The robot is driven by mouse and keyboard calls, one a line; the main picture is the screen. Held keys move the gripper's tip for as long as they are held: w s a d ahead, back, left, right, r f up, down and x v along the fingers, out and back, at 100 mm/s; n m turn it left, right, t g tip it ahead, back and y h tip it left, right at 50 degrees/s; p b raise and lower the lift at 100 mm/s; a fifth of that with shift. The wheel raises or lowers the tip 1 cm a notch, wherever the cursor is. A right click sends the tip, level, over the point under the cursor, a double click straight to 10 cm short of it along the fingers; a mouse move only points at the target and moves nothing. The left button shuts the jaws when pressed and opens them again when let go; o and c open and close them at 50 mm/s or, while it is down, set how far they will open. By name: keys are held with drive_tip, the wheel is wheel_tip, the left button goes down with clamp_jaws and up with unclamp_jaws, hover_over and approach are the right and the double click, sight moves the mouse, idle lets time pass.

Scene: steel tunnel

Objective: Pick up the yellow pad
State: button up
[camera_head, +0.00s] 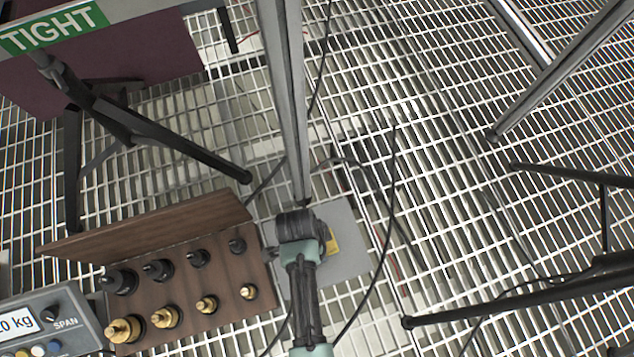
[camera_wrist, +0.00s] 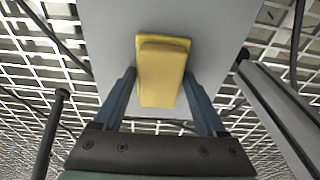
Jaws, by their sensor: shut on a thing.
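The yellow pad (camera_wrist: 161,75) sits between the two fingers of my gripper (camera_wrist: 161,95) in the wrist view, over a grey plate (camera_wrist: 215,30). In the head view, my gripper (camera_head: 318,250) is above the grey plate (camera_head: 350,260), and a small part of the yellow pad (camera_head: 332,242) shows beside it. My gripper is shut on the pad. I cannot tell whether the pad still touches the plate.
A wooden box of black and brass weights (camera_head: 190,285) stands open just left of my gripper. A scale display (camera_head: 45,322) is at the lower left. Metal posts (camera_head: 285,90), black tripod legs (camera_head: 130,120) and loose cables (camera_head: 385,220) surround the plate on the grating floor.

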wheel_tip(320, 180, up, 10)
drive_tip(key=p, duration=0.7)
